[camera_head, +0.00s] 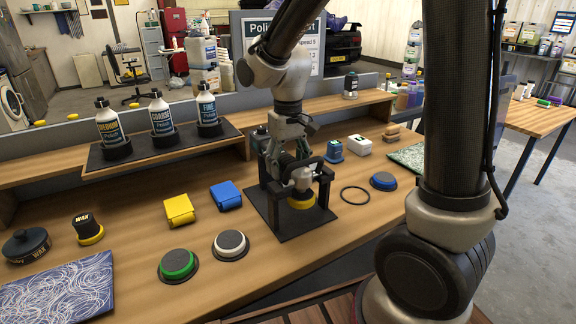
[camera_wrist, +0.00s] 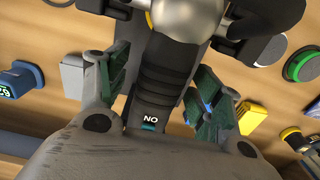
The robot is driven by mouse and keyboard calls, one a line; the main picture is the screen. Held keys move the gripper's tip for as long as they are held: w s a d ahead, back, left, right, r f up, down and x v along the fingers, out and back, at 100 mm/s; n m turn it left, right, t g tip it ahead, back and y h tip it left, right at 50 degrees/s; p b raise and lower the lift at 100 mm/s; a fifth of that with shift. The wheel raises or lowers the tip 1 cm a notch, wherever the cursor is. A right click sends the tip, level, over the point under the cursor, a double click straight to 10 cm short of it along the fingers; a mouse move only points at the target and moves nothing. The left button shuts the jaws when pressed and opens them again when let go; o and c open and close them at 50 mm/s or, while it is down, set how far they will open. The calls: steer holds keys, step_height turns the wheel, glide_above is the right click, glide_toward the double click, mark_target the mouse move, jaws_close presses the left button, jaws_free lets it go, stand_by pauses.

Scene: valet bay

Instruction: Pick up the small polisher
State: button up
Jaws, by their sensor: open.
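The small polisher (camera_head: 302,178) rests in a black stand (camera_head: 326,196), with a silver-grey head and a yellow pad at the bottom. In the wrist view its dark ribbed handle (camera_wrist: 166,85) runs between my fingers, with its silver head at the top. My gripper (camera_head: 284,158) is over the back of the stand. In the wrist view my gripper (camera_wrist: 160,90) is open, one green-padded finger on each side of the handle. Gaps show between pads and handle. My arm and gripper hide part of the handle in the head view.
Yellow (camera_head: 179,210) and blue (camera_head: 225,196) blocks, a green pad (camera_head: 178,265) and a white pad (camera_head: 231,245) lie left of the stand. Bottles (camera_head: 161,115) stand on a raised shelf behind.

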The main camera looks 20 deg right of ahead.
steer(key=c, duration=1.5)
steer(key=shift+o, duration=0.2)
step_height(320, 180, up, 10)
steer(key=shift+r, duration=0.1)
steer(key=o, duration=0.7)
steer(key=shift+c, duration=0.2)
jaws_close()
